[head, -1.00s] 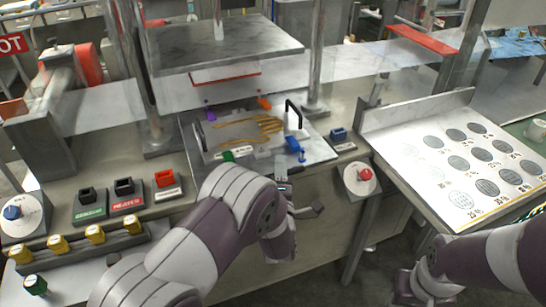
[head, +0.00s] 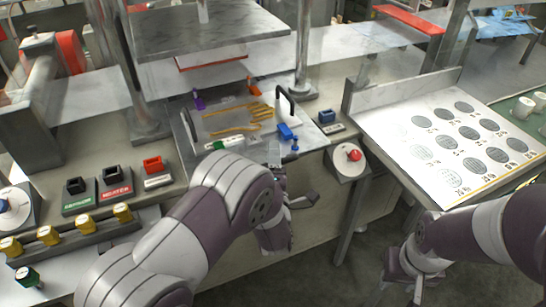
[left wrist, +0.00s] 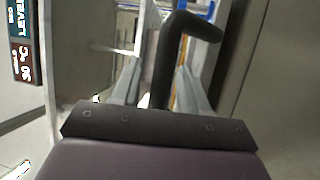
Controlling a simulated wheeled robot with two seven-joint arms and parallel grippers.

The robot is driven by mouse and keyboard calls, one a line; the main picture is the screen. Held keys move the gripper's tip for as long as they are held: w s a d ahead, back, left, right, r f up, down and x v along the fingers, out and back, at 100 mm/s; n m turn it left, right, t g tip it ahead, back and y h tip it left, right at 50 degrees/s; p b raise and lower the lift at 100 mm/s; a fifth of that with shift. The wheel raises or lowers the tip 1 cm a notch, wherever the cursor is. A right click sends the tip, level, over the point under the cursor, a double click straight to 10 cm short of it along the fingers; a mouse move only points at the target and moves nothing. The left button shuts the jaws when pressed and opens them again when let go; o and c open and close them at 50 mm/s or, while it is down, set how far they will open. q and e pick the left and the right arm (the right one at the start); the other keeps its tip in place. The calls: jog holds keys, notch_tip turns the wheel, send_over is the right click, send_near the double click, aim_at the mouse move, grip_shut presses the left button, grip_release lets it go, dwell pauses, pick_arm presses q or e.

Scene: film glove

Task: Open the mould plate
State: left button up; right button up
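The mould plate (head: 222,143) is a flat grey plate on the press bed, with yellow glove-shaped channels (head: 235,118) showing on its face.
A raised metal press plate (head: 205,35) hangs above between posts. Blue (head: 285,131), purple (head: 198,99) and orange (head: 254,86) clips surround the mould. A red button (head: 354,155) sits right of it. A sloped board with printed ovals (head: 450,150) stands further right.

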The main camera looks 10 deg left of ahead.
pick_arm(q)
jog(key=shift+s, duration=0.1)
jog(key=b+v, duration=0.1)
jog(key=v, duration=1.1)
jog(key=shift+s+b, duration=0.25)
jog(key=shift+b, duration=0.05)
jog(key=shift+f, duration=0.15)
